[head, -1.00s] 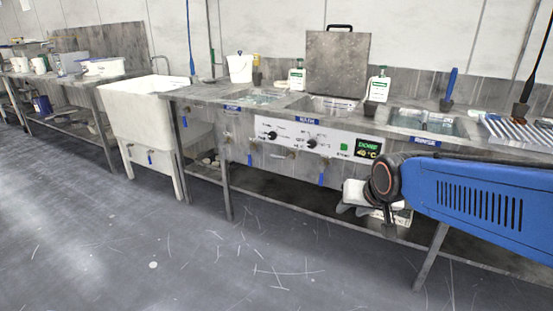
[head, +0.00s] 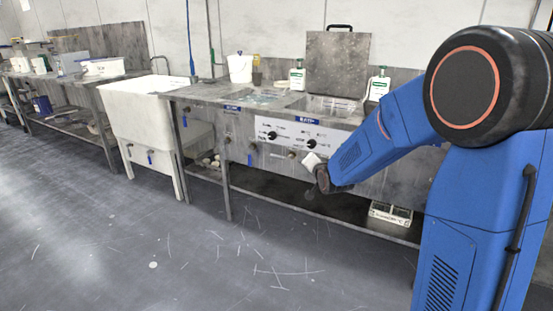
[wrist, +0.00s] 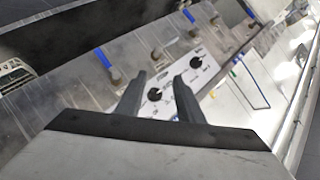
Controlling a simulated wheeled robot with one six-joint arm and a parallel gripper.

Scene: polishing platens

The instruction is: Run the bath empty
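The bath (head: 330,106) is the middle basin of the metal bench, behind a label reading BATH; its water level is hard to tell. A drain valve with a blue handle (wrist: 103,57) sits on the bench front, left of the knobs in the wrist view; my arm hides it in the head view. More blue handles (wrist: 188,15) sit further along; one, left of the bath, also shows in the head view (head: 250,159). My gripper (wrist: 161,75) is open and empty, its fingers over the control panel (wrist: 172,85), apart from the blue handles.
A lid (head: 338,60) stands upright behind the bath, between two white bottles. A left basin (head: 258,97) and a white sink (head: 150,105) lie to the left. A white crate (head: 391,214) rests on the low shelf. The floor before the bench is clear.

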